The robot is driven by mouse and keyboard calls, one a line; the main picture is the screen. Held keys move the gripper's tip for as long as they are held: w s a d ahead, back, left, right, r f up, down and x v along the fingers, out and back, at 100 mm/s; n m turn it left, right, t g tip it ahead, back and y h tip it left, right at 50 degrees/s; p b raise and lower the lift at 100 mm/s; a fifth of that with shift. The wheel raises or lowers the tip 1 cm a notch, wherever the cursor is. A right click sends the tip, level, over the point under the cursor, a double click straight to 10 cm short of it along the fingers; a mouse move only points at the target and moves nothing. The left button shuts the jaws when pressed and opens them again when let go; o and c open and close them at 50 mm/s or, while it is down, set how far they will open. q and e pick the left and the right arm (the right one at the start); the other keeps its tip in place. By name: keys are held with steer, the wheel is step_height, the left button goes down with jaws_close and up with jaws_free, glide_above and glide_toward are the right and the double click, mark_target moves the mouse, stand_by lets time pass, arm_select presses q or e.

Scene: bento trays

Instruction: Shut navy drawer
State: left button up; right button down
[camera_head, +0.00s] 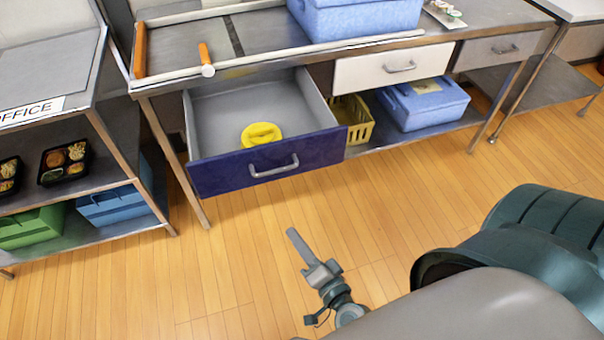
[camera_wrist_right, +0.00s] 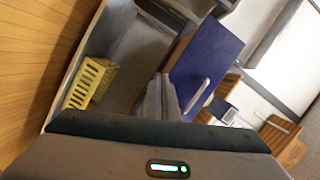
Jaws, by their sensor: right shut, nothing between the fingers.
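The navy drawer (camera_head: 268,162) is pulled open under the metal table, with a grey handle (camera_head: 274,167) on its front. A yellow round object (camera_head: 262,134) lies inside it on the grey bottom. The navy front also shows in the right wrist view (camera_wrist_right: 207,62), with its handle (camera_wrist_right: 197,95). My right gripper (camera_head: 299,243) is shut and empty, in front of the drawer and apart from it in the head view. In the right wrist view its fingers (camera_wrist_right: 160,97) are together and overlap the near edge of the navy front; I cannot tell whether they touch. My left gripper is not in view.
A white drawer (camera_head: 392,69) and a grey drawer (camera_head: 497,50) beside it are shut. A yellow basket (camera_head: 354,119) and a blue box (camera_head: 423,103) stand on the lower shelf. A shelf unit (camera_head: 130,237) stands at left. The wooden floor before the drawer is clear.

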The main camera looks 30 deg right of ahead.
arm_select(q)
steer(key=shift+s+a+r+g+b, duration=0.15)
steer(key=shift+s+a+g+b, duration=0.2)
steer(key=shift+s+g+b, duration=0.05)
arm_select(e)
steer(key=s+d+r+m+h, duration=0.2)
steer(key=d+r+m+h, duration=0.2)
steer(key=r+m, duration=0.3)
steer(key=shift+d+r+m+t, duration=0.3)
steer(key=shift+d+r, duration=0.4)
steer(key=shift+d, duration=0.15)
steer(key=shift+w, duration=0.25)
steer(key=p, duration=0.3)
glide_toward(302, 171)
steer(key=w+r, duration=0.4)
steer(key=w, duration=0.1)
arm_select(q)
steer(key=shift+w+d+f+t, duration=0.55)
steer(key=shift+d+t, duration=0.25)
arm_select(e)
steer(key=shift+x, duration=0.8)
steer(key=shift+r, duration=0.2)
